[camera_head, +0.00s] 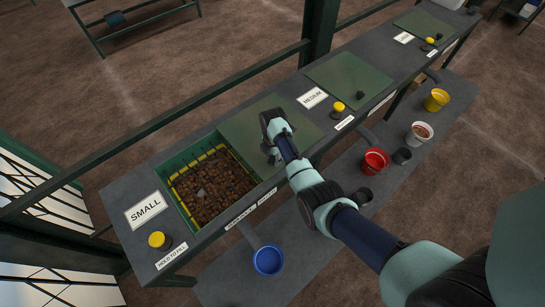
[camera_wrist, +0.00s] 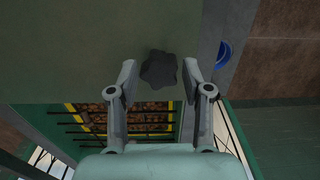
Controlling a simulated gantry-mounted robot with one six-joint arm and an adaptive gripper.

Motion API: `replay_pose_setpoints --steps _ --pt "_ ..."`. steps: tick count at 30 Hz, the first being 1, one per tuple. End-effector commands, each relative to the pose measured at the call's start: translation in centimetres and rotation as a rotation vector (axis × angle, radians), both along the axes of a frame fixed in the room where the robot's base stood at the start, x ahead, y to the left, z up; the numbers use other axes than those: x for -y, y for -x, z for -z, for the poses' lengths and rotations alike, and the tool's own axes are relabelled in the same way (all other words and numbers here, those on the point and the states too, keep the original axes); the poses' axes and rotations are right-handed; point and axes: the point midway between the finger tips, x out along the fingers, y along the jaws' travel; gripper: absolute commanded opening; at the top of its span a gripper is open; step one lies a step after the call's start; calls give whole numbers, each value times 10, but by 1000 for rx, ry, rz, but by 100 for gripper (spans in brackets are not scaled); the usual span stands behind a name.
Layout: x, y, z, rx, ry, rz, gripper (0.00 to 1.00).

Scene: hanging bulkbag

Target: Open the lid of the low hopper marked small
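The low hopper marked small (camera_head: 158,174) stands at the left of the grey bench, behind a white "SMALL" label (camera_head: 146,210). Its opening shows brown chunks (camera_head: 215,188) under a yellow-edged grid. Its flat green lid (camera_head: 240,128) lies to the right of the opening, leaving it uncovered; the lid also fills the upper left of the wrist view (camera_wrist: 60,45). My gripper (camera_head: 273,156) is over the lid's front part. In the wrist view my gripper (camera_wrist: 160,75) is open, with the lid's dark knob (camera_wrist: 159,69) between its fingertips and gaps on both sides.
The medium hopper's closed green lid (camera_head: 335,72) and the large one's (camera_head: 424,26) are farther right. A yellow button (camera_head: 157,239) sits by the small label. Blue (camera_head: 268,261), red (camera_head: 375,162), white and yellow buckets stand on the lower shelf. A dark green rail (camera_head: 150,128) runs behind the bench.

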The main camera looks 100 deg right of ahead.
Motion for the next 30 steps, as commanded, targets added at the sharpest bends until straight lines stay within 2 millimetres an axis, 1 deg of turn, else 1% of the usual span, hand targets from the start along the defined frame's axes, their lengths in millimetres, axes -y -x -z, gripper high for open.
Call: replay_pose_setpoints --steps 1,2,10,13,14,17,21,24,27,30 --pt "0 0 0 0 0 0 62" --pt "0 0 0 0 0 0 65" --pt "0 -1 0 1 -1 0 65" --pt "0 -1 -7 2 1 0 65" --pt "1 -1 -11 2 3 0 65" --pt "1 -1 -33 2 6 0 65" --pt "1 -1 -69 2 6 0 65" --pt "1 -1 -92 2 3 0 65" --pt "1 -1 -108 2 3 0 65" --pt "0 0 -117 1 0 0 65"
